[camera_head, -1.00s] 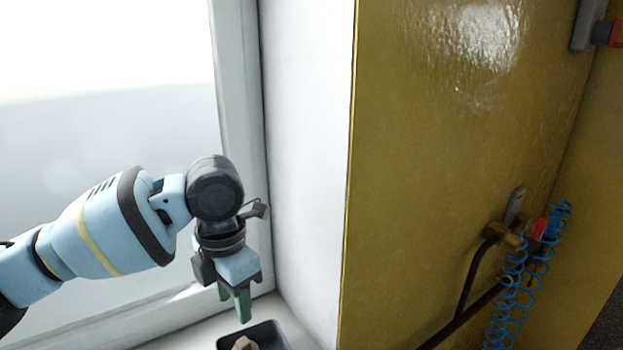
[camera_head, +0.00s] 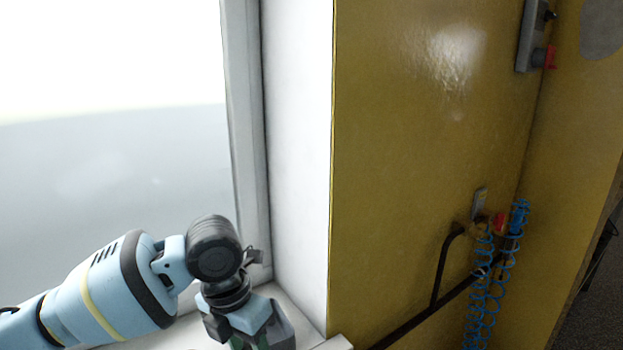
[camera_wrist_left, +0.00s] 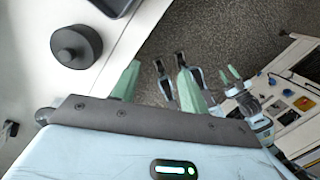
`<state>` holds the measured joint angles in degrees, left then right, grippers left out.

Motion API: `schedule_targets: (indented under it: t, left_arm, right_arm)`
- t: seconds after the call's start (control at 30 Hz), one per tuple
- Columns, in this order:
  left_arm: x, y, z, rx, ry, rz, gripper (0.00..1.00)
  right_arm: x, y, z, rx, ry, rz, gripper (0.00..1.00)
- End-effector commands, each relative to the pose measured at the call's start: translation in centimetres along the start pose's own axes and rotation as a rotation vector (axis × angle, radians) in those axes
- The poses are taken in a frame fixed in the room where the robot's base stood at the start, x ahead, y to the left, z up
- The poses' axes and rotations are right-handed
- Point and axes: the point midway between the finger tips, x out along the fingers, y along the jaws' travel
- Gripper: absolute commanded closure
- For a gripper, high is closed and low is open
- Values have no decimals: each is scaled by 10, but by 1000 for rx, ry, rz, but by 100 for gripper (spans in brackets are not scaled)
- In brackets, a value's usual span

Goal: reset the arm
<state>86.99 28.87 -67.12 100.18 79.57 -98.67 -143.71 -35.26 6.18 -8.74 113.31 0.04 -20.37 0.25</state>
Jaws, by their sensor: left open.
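My left gripper (camera_wrist_left: 158,82) is open, with its two green fingers apart and nothing seen between them. In the head view the left gripper (camera_head: 252,342) is low, near the bottom edge and partly cut off, in front of the white sill. In the left wrist view, small green fingers (camera_wrist_left: 229,75) on a pale blue body look like my right gripper, too small to tell its opening. The head view does not show the right arm.
In the left wrist view, a black round knob (camera_wrist_left: 75,46) and the corner of a dark tray (camera_wrist_left: 116,4) lie on the white surface. A yellow wall (camera_head: 420,150) stands to the right, with a blue coiled hose (camera_head: 480,300) and dark pipe.

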Motion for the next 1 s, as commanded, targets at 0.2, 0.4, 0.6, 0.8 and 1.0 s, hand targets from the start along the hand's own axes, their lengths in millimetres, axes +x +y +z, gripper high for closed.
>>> schedule_targets:
  t: [0.2, 0.4, 0.6, 0.8, 1.0]
  left_arm:
    - [54, -30, 7, -265, -80, -148, 56]
    - [105, -59, 11, -621, -147, -336, 56]
    - [148, -77, 7, -1012, -175, -525, 56]
    - [187, -82, -8, -1422, -175, -702, 56]
    - [225, -76, -38, -1838, -164, -855, 56]
  right_arm:
    - [2, 2, -6, -5, 13, 1, 64]
    - [0, 3, -3, -13, 6, 1, 64]
    - [-1, 5, -4, -19, 7, 1, 64]
    - [-1, 5, -5, -19, 9, 2, 64]
    - [-1, 5, -7, -17, 12, 2, 64]
